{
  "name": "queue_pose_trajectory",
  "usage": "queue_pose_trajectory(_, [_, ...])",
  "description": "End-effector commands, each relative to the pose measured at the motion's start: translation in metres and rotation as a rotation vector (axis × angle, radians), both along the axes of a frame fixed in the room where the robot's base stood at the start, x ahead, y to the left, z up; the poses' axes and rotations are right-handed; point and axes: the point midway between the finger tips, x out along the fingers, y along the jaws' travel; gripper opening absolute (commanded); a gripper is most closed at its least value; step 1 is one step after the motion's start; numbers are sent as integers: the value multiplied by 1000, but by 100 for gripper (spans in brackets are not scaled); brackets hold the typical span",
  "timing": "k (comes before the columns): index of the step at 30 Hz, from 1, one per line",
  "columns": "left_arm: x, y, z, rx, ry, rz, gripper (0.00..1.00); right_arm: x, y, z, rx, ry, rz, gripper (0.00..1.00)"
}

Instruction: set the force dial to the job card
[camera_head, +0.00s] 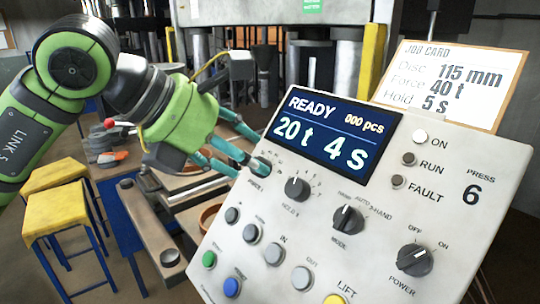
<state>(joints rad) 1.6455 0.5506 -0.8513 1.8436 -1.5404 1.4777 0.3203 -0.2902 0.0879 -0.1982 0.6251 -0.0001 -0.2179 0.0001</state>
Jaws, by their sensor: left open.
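The press control panel (330,215) stands tilted on the right. Its display (328,137) reads READY, 20 t, 4 s and 000 pcs. The job card (450,85) behind it reads Disc 115 mm, Force 40 t, Hold 5 s. The force dial (261,163) is at the panel's upper left edge, mostly hidden by my left gripper (248,156). That gripper is open, its teal fingers around or right beside the dial; I cannot tell whether they touch it. The dial's pointer is not readable. My right gripper is not in view.
The hold dial (297,188) is close to the right of the force dial. The mode knob (347,219), power knob (415,260) and several buttons sit lower on the panel.

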Motion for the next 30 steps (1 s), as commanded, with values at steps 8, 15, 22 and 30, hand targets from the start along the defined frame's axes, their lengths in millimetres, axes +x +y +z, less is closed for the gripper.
queue_pose_trajectory(8, [16, 17, 0, 105, -49, 88, 56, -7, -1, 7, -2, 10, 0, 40])
queue_pose_trajectory(15, [32, -4, -25, 101, -48, 85, 56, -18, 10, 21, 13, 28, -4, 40])
queue_pose_trajectory(22, [41, -13, -39, 100, -51, 86, 56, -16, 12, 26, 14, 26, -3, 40])
queue_pose_trajectory(30, [41, -14, -40, 99, -51, 85, 48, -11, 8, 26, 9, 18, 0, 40])
